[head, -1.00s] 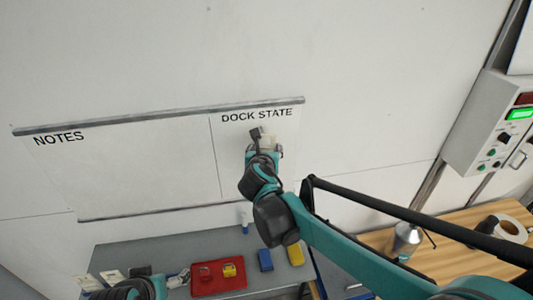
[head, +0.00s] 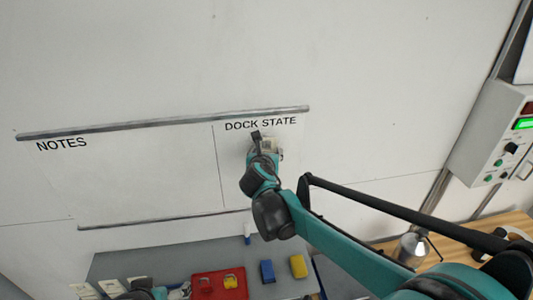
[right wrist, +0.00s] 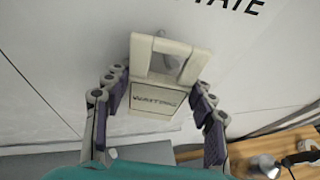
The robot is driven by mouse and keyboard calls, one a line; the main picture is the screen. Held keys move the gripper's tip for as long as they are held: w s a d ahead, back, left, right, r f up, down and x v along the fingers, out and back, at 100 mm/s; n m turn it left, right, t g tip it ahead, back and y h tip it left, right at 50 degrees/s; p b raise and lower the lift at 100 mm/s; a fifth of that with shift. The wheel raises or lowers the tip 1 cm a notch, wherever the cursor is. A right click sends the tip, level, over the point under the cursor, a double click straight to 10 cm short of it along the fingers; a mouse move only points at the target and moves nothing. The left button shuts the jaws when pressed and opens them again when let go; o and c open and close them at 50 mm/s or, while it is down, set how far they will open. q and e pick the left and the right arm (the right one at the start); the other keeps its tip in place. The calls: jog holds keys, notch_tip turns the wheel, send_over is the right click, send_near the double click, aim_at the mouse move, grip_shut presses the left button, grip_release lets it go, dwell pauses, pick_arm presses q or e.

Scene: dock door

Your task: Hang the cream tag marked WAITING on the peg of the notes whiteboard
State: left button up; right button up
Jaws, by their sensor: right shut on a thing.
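The cream tag marked WAITING (right wrist: 158,98) shows in the right wrist view with its lettered face toward me and a square loop at its top. My right gripper (head: 266,144) is shut on the tag, one finger at each side. The tag is in front of the DOCK STATE part of the whiteboard. My left gripper (head: 142,289) is cut off at the bottom edge.
A control box (head: 485,140) is on the wall at right. The wall before NOTES is clear.

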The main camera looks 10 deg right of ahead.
dwell(0.4)
jog(key=o, duration=1.2)
jog(key=shift+o, duration=0.2)
jog(key=v, duration=1.2)
jog(key=s+d+f+m+g+b, duration=0.1)
jog(key=s+d+f+m+b, duration=0.3)
jog(key=f, duration=0.3)
jog(key=s+d+f+m+g+b, duration=0.1)
jog(key=s+f+m+b, duration=0.1)
jog(key=f+m+b, duration=0.4)
jog(key=s+d+f+m+g+b, duration=0.1)
jog(key=s+d+f+m+b, duration=0.25)
jog(key=f, duration=0.35)
jog(key=s+f+m+g+y+b, duration=0.1)
jog(key=s+f+m+b, duration=0.5)
jog(key=f+m, duration=0.3)
jog(key=s+f+m+g+y+b, duration=0.2)
jog(key=s+f+m+b, duration=0.4)
jog(key=f+m, duration=0.4)
notch_tip(320, 180, down, 4)
jog(key=shift+a+f+y+b, duration=0.1)
jog(key=shift+a+y+b, duration=0.25)
jog(key=shift+a, duration=0.15)
